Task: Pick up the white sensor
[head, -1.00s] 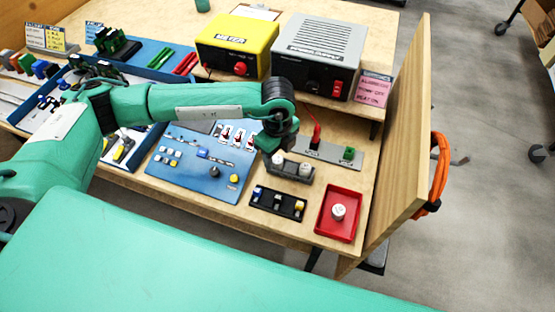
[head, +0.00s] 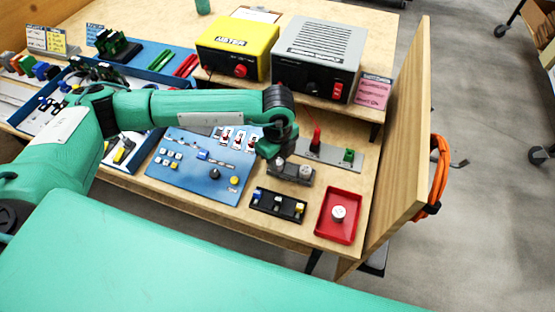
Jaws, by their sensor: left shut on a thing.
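Two small white sensors stand in a dark grey holder (head: 292,178) on the right half of the table; the right-hand sensor (head: 306,171) stands free. My left gripper (head: 276,155) reaches down over the left end of the holder and is shut on the left-hand white sensor, which it mostly hides. Whether that sensor is still seated cannot be told. Another white round piece (head: 338,212) lies in a red tray (head: 325,232) to the front right. My right gripper is not in view.
A blue panel (head: 180,180) with switches and knobs lies left of the holder, and a black strip (head: 278,205) in front. A grey plate (head: 330,153) with red and green plugs is just behind. A yellow meter (head: 235,45) and grey power supply (head: 320,55) stand on the shelf.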

